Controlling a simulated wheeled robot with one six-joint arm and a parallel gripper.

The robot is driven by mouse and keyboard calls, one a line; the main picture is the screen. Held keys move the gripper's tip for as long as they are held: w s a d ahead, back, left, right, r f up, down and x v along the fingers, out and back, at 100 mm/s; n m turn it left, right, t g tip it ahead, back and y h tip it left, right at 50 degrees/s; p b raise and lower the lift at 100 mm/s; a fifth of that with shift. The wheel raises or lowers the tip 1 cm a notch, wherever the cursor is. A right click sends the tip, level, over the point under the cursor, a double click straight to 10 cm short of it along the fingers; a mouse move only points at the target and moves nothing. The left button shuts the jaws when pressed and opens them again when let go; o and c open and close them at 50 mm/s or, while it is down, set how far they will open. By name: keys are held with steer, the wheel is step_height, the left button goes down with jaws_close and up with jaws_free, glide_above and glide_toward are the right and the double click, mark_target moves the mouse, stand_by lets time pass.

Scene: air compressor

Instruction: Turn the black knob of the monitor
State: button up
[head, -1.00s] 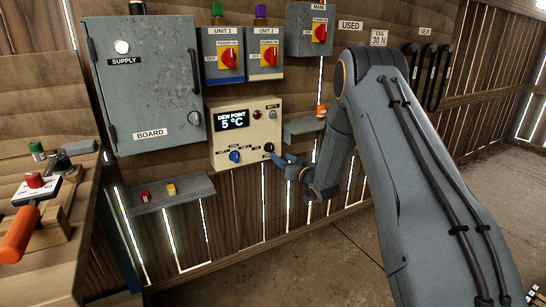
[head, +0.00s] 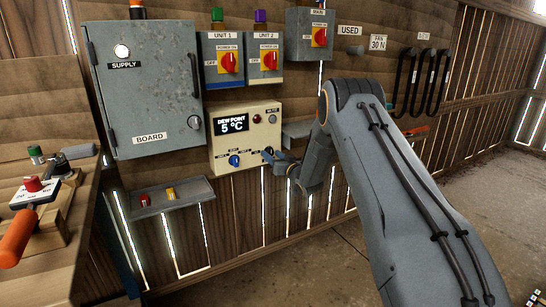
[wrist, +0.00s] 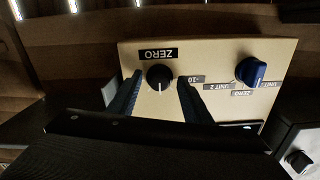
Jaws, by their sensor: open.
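The monitor (head: 232,155) is a cream box on the plank wall, with a display reading "DEW POINT 5 °C". Its black knob (wrist: 158,77) shows in the wrist view below an upside-down "ZERO" label, its white pointer line toward the bottom of the picture. In the head view the knob is partly covered by my gripper (head: 272,157), at the monitor's lower right. In the wrist view my gripper's blue fingers (wrist: 159,84) are open, one on each side of the black knob, with a gap visible on both sides. Whether they touch it cannot be told.
A blue knob (wrist: 251,71) sits beside the black one on the monitor, outside my fingers. A grey supply cabinet (head: 150,90) and red-handled switch boxes (head: 264,63) hang above and left. A small shelf (head: 190,197) with red and yellow items is below left.

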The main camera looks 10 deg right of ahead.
steer(key=c, duration=1.1)
steer(key=shift+o, duration=0.2)
steer(key=shift+m, duration=0.3)
steer(key=m, duration=0.3)
steer(key=shift+m+b, duration=0.35)
steer(key=shift+m, duration=1.75)
steer(key=o, duration=1.1)
steer(key=shift+c, duration=0.2)
